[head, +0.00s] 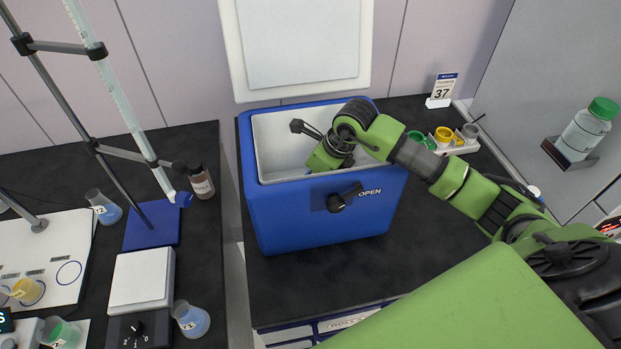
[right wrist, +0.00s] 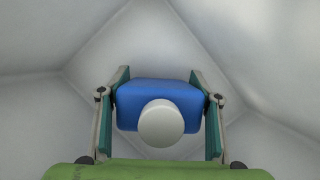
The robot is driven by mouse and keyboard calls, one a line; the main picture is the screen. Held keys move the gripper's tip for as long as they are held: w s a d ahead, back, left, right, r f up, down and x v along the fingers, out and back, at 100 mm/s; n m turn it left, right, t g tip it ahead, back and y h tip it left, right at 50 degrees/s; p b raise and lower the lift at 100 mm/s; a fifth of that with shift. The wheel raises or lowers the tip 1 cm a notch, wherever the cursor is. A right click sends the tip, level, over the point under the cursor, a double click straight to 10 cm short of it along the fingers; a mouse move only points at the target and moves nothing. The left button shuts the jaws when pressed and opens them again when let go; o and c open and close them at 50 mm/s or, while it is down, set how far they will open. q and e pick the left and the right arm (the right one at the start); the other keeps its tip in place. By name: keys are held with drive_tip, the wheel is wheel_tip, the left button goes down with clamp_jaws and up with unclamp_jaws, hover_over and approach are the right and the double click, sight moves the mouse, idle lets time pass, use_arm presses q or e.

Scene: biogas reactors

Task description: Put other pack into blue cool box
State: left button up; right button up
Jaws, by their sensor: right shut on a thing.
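The blue cool box (head: 315,215) stands on the dark bench with its white lid (head: 300,45) raised and a dial beside the word OPEN on its front. My right gripper (head: 318,150) reaches down into its white interior. In the right wrist view my right gripper (right wrist: 160,105) is shut on a blue pack (right wrist: 160,93) with a round white cap, held between both fingers. White inner walls surround it. Whether the pack touches the floor of the box I cannot tell. In the head view the pack is hidden. My left gripper is not in view.
A rack with coloured-capped jars (head: 445,138) and a sign with 37 (head: 441,90) stand right of the box. A shelf bottle (head: 585,130) is farther right. On the left bench are a burette stand (head: 152,225), a brown bottle (head: 201,182) and beakers.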

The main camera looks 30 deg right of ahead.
drive_tip(key=o, duration=1.6)
drive_tip(key=b+v, duration=0.2)
drive_tip(key=v, duration=1)
drive_tip(key=shift+r, duration=0.1)
